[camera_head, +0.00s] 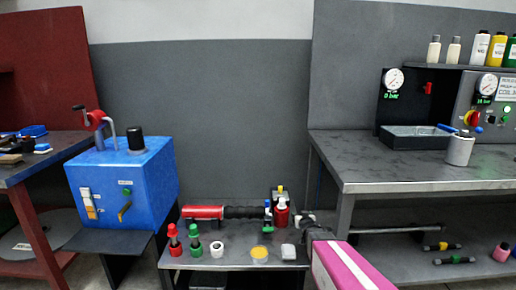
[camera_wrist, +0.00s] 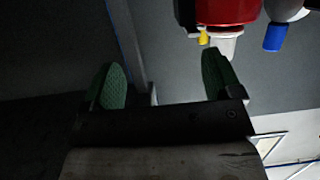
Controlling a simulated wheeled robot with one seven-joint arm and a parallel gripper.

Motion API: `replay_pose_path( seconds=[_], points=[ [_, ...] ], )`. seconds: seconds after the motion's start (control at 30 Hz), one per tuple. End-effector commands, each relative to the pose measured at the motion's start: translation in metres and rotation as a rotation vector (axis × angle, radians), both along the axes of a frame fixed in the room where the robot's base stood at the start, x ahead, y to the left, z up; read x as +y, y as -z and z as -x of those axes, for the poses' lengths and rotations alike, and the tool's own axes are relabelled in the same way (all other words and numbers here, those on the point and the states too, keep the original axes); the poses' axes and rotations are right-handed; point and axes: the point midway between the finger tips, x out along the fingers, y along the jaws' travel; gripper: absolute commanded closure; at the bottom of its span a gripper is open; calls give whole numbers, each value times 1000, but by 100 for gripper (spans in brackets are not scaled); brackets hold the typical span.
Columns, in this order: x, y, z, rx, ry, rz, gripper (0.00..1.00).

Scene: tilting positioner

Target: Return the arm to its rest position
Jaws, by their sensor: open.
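My gripper shows in the wrist view (camera_wrist: 164,84) as two green-padded fingers held well apart, with nothing between them. In the head view my magenta arm link (camera_head: 352,266) enters from the bottom right, and its dark end reaches over the right side of the low middle bench (camera_head: 235,264). The fingertips are small and unclear there. A red container with a pale top (camera_head: 282,214) stands just left of the arm's end. A red body with a pale nozzle (camera_wrist: 225,14) shows beyond the right finger in the wrist view; I cannot tell whether they touch.
The low bench holds red and green fittings (camera_head: 184,241), a white ring (camera_head: 216,249), a yellow-topped tin (camera_head: 260,253) and a red-black cylinder (camera_head: 230,212). A grey workbench (camera_head: 400,170) stands at the right.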

Motion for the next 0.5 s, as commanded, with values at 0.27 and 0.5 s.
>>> replay_pose_path(
  seconds=[0.27,0.5],
  points=[
    [-9,3,60,349,123,33,16],
    [-1,3,141,736,160,38,16]
  ],
)
